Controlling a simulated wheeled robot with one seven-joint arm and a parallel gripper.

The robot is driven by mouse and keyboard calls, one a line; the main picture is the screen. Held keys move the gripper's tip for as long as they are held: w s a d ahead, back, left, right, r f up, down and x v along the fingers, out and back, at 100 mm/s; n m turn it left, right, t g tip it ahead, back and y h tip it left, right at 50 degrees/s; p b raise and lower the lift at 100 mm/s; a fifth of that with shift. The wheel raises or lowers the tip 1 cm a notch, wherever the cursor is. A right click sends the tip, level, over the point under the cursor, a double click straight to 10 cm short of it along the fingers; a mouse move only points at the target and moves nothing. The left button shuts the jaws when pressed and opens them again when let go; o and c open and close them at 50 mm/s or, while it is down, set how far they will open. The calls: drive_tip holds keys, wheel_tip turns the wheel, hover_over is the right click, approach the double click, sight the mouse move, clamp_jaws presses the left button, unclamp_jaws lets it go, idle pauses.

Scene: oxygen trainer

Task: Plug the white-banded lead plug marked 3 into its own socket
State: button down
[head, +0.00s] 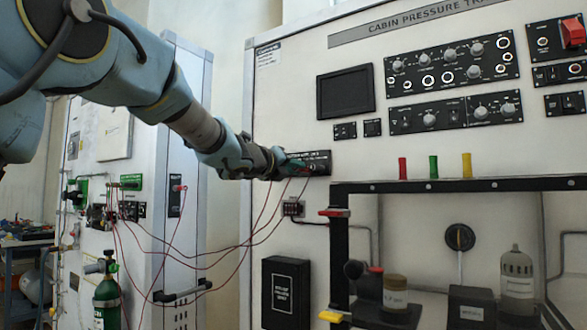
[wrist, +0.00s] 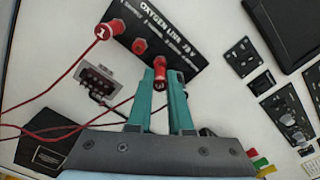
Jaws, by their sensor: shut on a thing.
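My gripper (wrist: 159,76) is shut on a red lead plug (wrist: 159,67) in front of the black oxygen line panel (wrist: 150,22). The plug is between the teal fingertips, over the panel's row of sockets. A red plug marked 1 (wrist: 102,31) sits at the left of the row. In the head view my gripper (head: 298,163) is at the panel (head: 320,161).
A small grey connector block (wrist: 97,80) is below the panel. Red leads (head: 190,263) hang across to the left cabinet (head: 130,187). A black-framed shelf (head: 450,185) carrying red, green and yellow pieces stands to the right. A black box (head: 286,292) is lower down.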

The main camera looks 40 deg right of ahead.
drive_tip(key=shift+x, duration=0.8)
drive_tip(key=c, duration=0.7)
unclamp_jaws()
drive_tip(key=shift+d, duration=0.1)
drive_tip(key=shift+c, duration=0.2)
drive_tip(key=b+v, duration=0.3)
drive_tip(key=v, duration=0.8)
